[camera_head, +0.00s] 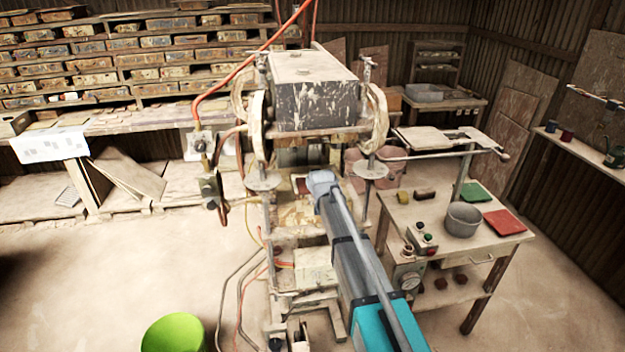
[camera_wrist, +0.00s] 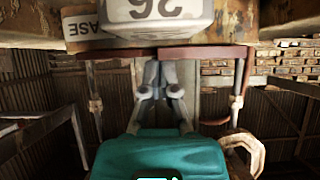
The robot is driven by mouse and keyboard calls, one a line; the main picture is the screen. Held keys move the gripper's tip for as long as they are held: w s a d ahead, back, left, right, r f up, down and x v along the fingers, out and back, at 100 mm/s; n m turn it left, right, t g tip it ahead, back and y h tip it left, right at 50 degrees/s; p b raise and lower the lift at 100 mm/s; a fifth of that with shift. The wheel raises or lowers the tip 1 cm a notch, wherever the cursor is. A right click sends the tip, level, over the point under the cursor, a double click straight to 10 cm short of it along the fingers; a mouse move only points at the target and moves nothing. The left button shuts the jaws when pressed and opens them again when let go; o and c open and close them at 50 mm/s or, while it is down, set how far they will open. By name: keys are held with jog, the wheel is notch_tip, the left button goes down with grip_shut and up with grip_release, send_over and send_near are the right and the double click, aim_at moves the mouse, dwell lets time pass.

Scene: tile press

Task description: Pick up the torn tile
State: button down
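My gripper reaches into the tile press (camera_head: 313,95); in the head view my arm hides its fingertips. In the wrist view my gripper (camera_wrist: 161,72) has its two fingers close together with a narrow gap, and I cannot tell whether anything thin is between them. A reddish-brown flat edge (camera_wrist: 212,56) runs across just beyond the fingertips; I cannot tell whether it is a tile or part of the press. A small reddish patch (camera_head: 300,185) shows inside the press beside my gripper. No tear can be made out on any tile.
At the right, a work table (camera_head: 410,208) holds a grey pot (camera_head: 463,220), a green slab (camera_head: 475,193) and a red slab (camera_head: 504,223). A control box (camera_head: 408,275) is at its near corner. A green bucket (camera_head: 174,334) stands on the floor. Hoses hang beside the press.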

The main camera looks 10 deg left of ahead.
jog(key=s, duration=0.1)
jog(key=s+d, duration=0.1)
jog(key=s, duration=0.3)
jog(key=shift+s+d+f, duration=0.15)
jog(key=shift+d, duration=0.15)
jog(key=shift+r+p, duration=0.75)
jog(key=shift+r, duration=0.2)
jog(key=shift+r+p, duration=0.15)
jog(key=shift+p, duration=0.25)
jog(key=shift+r, duration=0.1)
jog(key=s+d, duration=0.3)
jog(key=s, duration=0.8)
jog(key=shift+s, duration=0.15)
jog(key=shift+d, duration=0.1)
